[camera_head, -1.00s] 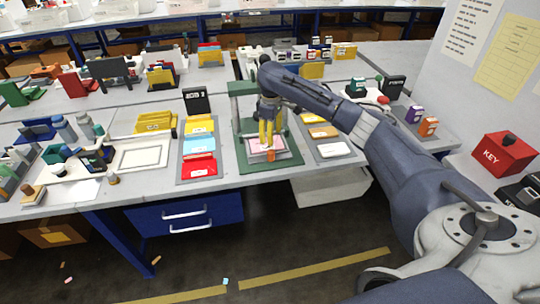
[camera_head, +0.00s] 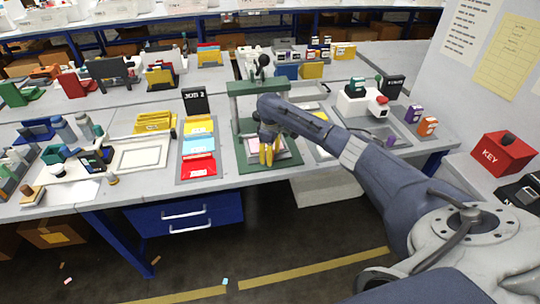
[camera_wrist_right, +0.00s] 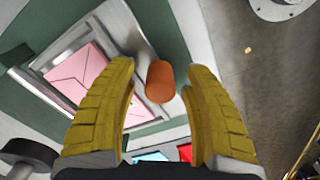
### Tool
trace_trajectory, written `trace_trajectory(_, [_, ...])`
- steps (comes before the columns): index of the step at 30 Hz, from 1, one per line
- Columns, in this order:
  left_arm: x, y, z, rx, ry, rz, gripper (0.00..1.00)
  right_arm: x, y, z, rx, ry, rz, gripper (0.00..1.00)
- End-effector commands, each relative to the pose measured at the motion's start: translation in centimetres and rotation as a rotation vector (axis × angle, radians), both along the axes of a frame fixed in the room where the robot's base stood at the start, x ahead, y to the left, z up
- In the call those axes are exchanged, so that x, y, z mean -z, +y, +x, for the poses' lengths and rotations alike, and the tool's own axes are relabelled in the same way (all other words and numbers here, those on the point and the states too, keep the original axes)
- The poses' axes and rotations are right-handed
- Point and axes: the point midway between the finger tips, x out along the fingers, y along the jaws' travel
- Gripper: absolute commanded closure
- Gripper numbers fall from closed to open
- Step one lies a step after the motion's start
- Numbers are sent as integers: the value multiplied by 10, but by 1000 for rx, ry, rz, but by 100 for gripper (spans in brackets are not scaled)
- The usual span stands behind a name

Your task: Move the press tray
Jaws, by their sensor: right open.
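The green press (camera_head: 242,90) stands at the front edge of the table. Its silver press tray (camera_wrist_right: 120,35) holds a pink envelope (camera_wrist_right: 82,74). An orange handle (camera_wrist_right: 160,82) is at the tray's front side. My right gripper (camera_head: 268,160) is low over the press's front, hiding the handle in the head view. In the right wrist view its two yellow fingers are spread, one on each side of the handle. A gap shows on both sides, so I see no grip. My left gripper is not in view.
A rack of yellow, blue and red envelopes (camera_head: 199,146) with a black sign (camera_head: 195,101) stands left of the press. A grey tray (camera_head: 400,129) lies to the right. A red KEY box (camera_head: 503,153) is at the far right. Floor beyond the table edge is open.

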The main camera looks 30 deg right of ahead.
Motion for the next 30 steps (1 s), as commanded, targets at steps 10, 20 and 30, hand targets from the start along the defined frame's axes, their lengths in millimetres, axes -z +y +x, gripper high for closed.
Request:
trace_trajectory(10, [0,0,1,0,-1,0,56,0,0,0,0,0,0,66])
trace_trajectory(20, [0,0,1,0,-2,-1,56,0,0,0,0,0,0,100])
trace_trajectory(30, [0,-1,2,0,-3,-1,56,0,-4,0,5,0,0,100])
